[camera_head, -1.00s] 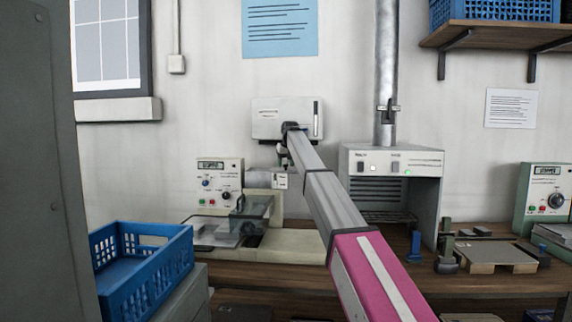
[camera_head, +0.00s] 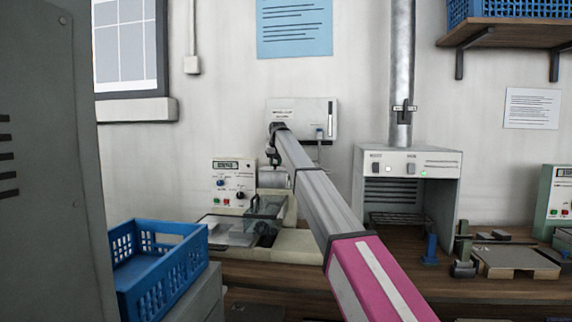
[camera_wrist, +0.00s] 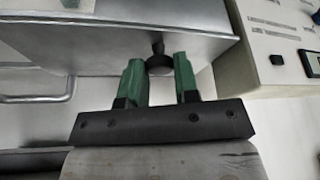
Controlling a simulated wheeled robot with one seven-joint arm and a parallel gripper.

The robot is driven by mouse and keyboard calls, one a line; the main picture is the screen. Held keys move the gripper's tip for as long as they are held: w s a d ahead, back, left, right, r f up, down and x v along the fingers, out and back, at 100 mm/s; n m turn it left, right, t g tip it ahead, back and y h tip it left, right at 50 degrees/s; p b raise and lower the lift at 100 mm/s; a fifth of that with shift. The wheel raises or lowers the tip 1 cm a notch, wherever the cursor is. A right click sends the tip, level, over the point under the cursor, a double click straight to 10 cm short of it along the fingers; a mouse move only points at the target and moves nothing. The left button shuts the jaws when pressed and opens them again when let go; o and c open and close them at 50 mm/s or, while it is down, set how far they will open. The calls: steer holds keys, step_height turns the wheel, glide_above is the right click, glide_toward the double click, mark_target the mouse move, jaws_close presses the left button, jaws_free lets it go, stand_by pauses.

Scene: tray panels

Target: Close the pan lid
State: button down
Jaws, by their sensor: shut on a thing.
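The pan lid (camera_wrist: 110,40) appears as a smooth grey metal face with a bevelled edge across the top of the wrist view. A dark round knob (camera_wrist: 158,63) on a short stem sticks out from it. My gripper (camera_wrist: 158,70) has two green fingers, one on each side of the knob, and is shut on it. In the head view, my gripper (camera_head: 272,157) is small and partly hidden by my arm, above a grey metal part (camera_head: 273,179) of the bench machine. The pan under the lid cannot be made out.
A control box (camera_head: 232,182) with knobs and a display stands left of the metal part. A clear cover (camera_head: 265,212) is below. A vented cabinet (camera_head: 410,185) stands to the right. A blue crate (camera_head: 160,275) is at the front left.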

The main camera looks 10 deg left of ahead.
steer(key=shift+a, duration=0.2)
steer(key=c, duration=0.8)
jaws_free()
steer(key=shift+a, duration=0.1)
steer(key=shift+c, duration=0.2)
steer(key=shift+r, duration=0.1)
steer(key=v, duration=1)
steer(key=shift+s+r, duration=0.15)
steer(key=shift+r, duration=0.15)
